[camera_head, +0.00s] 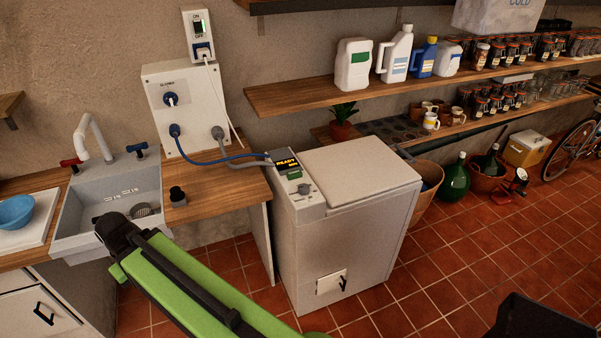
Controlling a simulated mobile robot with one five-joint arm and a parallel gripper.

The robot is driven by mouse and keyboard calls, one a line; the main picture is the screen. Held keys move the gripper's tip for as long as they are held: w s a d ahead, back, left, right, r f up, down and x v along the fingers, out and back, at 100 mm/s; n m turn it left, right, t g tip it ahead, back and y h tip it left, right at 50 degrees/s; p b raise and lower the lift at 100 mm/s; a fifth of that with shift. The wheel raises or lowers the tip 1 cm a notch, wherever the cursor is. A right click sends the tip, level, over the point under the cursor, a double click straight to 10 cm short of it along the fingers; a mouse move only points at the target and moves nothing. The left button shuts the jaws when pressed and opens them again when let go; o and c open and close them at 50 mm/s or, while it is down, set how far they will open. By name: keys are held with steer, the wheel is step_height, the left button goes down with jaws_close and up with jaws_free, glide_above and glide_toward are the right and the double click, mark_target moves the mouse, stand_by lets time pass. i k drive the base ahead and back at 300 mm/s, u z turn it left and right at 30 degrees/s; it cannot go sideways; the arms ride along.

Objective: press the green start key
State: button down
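A white top-loading machine (350,235) stands on the tiled floor right of the wooden counter, its lid shut. Its control panel has a lit display (287,163) with yellow text that seems to read READY. A small green key (295,175) shows just below the display, with a grey knob (304,189) below it. Nothing touches the panel. My green and black arm crosses the lower left, in front of the counter and left of the machine. I cannot make out any gripper fingers.
A blue hose and a grey hose run from a white wall box (187,108) to the machine. A grey sink (110,203) and blue bowl (16,211) are at left. A shelf (300,96) holds bottles.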

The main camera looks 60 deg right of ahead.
mark_target(294, 174)
steer(key=u, duration=0.1)
steer(key=i, duration=1)
steer(key=z, duration=0.1)
